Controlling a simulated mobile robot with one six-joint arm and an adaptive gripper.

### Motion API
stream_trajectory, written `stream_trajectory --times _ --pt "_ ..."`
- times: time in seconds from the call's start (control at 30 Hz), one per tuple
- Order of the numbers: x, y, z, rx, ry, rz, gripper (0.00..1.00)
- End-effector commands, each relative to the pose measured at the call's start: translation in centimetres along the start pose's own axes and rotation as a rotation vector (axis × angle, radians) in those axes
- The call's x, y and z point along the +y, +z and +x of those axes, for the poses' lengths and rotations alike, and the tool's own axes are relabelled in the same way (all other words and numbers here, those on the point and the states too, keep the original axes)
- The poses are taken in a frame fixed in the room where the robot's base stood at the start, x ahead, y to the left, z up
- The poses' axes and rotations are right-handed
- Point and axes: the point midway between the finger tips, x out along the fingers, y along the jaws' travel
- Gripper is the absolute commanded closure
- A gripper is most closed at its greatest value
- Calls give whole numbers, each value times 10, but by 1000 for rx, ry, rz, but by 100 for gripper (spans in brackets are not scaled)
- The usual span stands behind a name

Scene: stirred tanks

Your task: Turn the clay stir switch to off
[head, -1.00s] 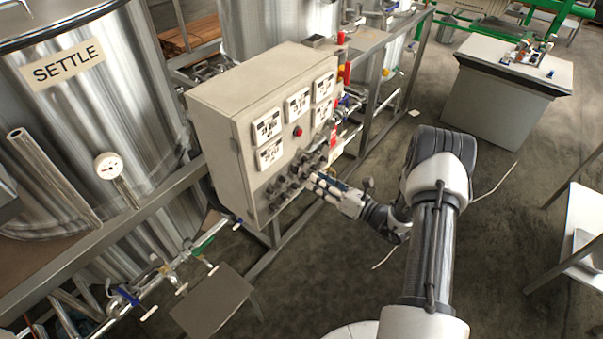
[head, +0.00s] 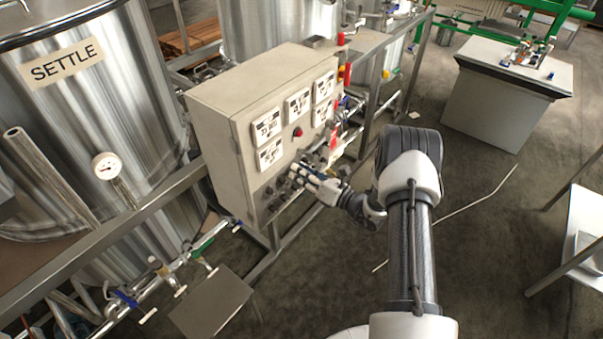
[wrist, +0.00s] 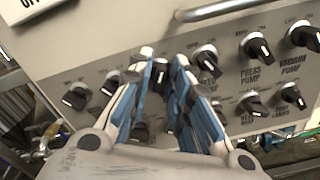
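My gripper (wrist: 163,58) is at the grey control panel, its two blue-and-white fingers apart and pointing at the switches. A black switch knob (wrist: 160,74) shows between the fingertips; I cannot tell whether they touch it. Its label is hidden, and I cannot read which knob is the clay stir switch. In the head view my gripper (head: 305,174) is at the lower right part of the cabinet's front, covering some of the knobs.
Other black knobs stand close by, among them the press pump (wrist: 257,48) and vacuum pump (wrist: 303,38) switches. A metal bar (wrist: 215,10) crosses the panel above. The cabinet (head: 215,115) carries several white displays and a red button (head: 297,132).

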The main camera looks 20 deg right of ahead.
Motion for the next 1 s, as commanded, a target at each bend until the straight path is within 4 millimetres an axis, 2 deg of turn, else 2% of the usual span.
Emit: stream_trajectory --times 0.23,0.67,1.0 --pt "0 0 0 0 0 0 100" --pt "0 -1 0 0 0 -55 100" --pt "0 -2 0 -1 0 -300 100"
